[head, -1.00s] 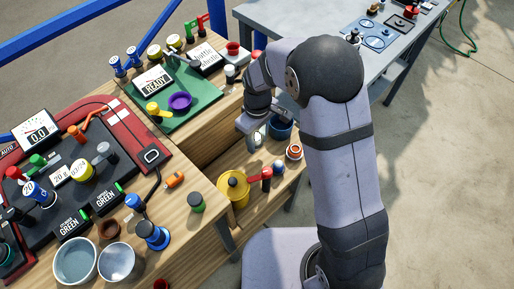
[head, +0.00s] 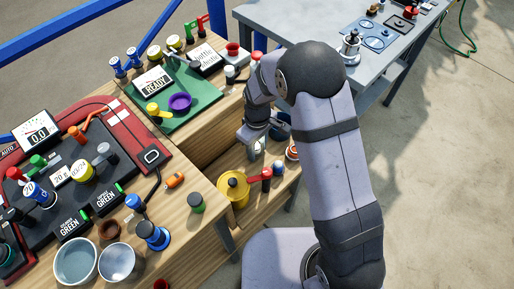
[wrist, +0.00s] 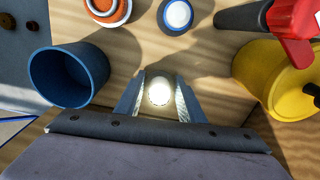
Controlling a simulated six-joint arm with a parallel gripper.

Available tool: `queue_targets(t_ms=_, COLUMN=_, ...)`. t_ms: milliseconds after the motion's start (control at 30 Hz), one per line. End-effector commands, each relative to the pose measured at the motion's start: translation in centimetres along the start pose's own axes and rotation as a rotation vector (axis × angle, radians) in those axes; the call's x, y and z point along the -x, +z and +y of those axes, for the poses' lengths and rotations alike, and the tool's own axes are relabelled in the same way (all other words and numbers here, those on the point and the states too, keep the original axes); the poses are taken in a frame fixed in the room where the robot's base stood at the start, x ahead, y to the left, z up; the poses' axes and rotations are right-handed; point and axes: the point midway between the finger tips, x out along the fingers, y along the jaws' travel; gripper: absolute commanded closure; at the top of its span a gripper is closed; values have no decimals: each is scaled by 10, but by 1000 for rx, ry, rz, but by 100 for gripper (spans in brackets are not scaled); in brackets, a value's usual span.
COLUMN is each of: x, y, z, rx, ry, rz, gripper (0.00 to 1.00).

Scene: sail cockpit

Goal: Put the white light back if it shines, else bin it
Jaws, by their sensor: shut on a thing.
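My gripper (wrist: 158,105) is shut on the white light (wrist: 159,92), which shows between the two fingers in the wrist view. The light's face is bright with a warm white glow. In the head view my gripper (head: 259,142) is over the lower wooden shelf, and the light is small there. A blue open cup (wrist: 68,78) stands left of the fingers in the wrist view, apart from them. In the head view my arm covers much of this cup. I cannot tell which container is the bin.
In the wrist view a blue round piece with a white top (wrist: 177,14) and an orange-and-white ring (wrist: 107,9) lie beyond the fingers. A yellow pot (wrist: 275,80) and a red handle (wrist: 295,18) are at right. The green mat (head: 205,103) is on the upper bench.

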Motion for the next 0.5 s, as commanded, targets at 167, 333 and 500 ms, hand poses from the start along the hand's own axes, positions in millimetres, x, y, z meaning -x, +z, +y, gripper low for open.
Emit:
queue_targets(t_ms=167, x=-2, y=0, z=0, rx=0, ry=0, rz=0, gripper=48)
queue_targets(t_ms=333, x=-2, y=0, z=0, rx=0, ry=0, rz=0, gripper=46)
queue_targets(t_ms=500, x=-1, y=0, z=0, rx=0, ry=0, rz=0, gripper=46)
